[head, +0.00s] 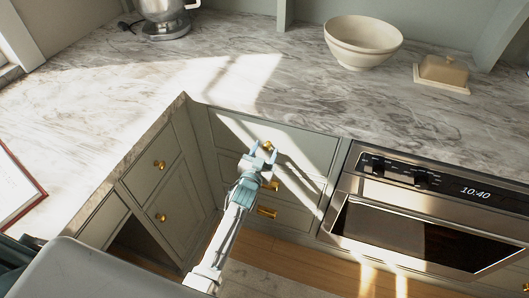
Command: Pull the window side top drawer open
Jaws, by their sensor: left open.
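A grey-green top drawer (300,143) sits under the marble counter, left of the oven, with its front flush and shut. Its brass knob (267,145) shows between the fingertips of my left gripper (265,149). The gripper is open, its two blue-grey fingers pointing at the drawer front on either side of the knob. I cannot tell whether the fingers touch the knob. Lower drawers with brass pulls (267,212) are below, partly hidden by my left arm. My right gripper is not in view.
The marble counter (250,110) overhangs the drawers and turns a corner at left. Side cabinets with brass knobs (160,163) stand left. An oven (420,215) stands right. A cream bowl (362,45), a butter dish (442,75) and a mixer (165,15) are on the counter.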

